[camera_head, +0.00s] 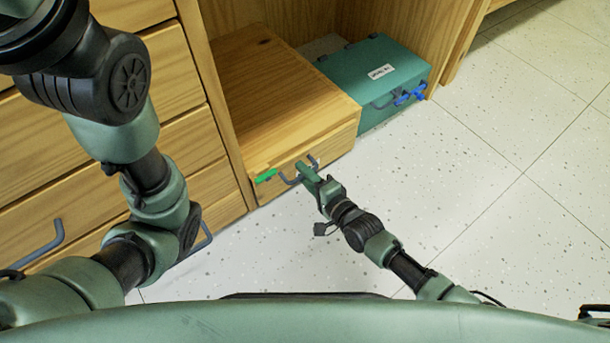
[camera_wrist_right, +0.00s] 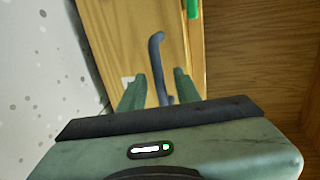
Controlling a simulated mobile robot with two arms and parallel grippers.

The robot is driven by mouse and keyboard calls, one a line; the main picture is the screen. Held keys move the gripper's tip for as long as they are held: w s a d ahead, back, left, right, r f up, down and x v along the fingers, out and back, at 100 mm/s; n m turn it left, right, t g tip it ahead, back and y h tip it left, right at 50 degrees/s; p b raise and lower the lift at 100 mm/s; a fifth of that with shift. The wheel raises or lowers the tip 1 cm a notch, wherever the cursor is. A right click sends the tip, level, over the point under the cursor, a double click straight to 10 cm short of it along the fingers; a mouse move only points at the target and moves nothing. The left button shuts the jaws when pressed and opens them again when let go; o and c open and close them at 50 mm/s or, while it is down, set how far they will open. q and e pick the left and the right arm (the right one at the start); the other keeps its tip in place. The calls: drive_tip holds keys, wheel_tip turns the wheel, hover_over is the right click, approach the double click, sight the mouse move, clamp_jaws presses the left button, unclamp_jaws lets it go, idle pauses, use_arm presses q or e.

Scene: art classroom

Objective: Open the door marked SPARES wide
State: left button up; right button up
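A low wooden box-shaped cabinet (camera_head: 283,82) stands in an open bay, its narrow front facing me. The front carries a blue-grey bar handle (camera_head: 291,180) and a bright green piece (camera_head: 266,176). I cannot read a SPARES mark on it; a white patch shows beside the handle in the right wrist view. My right gripper (camera_head: 305,169) is at this handle. In the right wrist view its fingers (camera_wrist_right: 160,78) are apart, with the handle (camera_wrist_right: 157,50) between them; contact is not clear. My left arm rises at the left, its gripper out of frame.
A teal case (camera_head: 376,72) with a white label, too small to read, and a blue latch stands right of the wooden cabinet. Wooden drawers (camera_head: 190,135) with grey handles fill the left side. Clear speckled floor (camera_head: 480,210) lies in front and to the right.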

clamp_jaws()
idle(1.4)
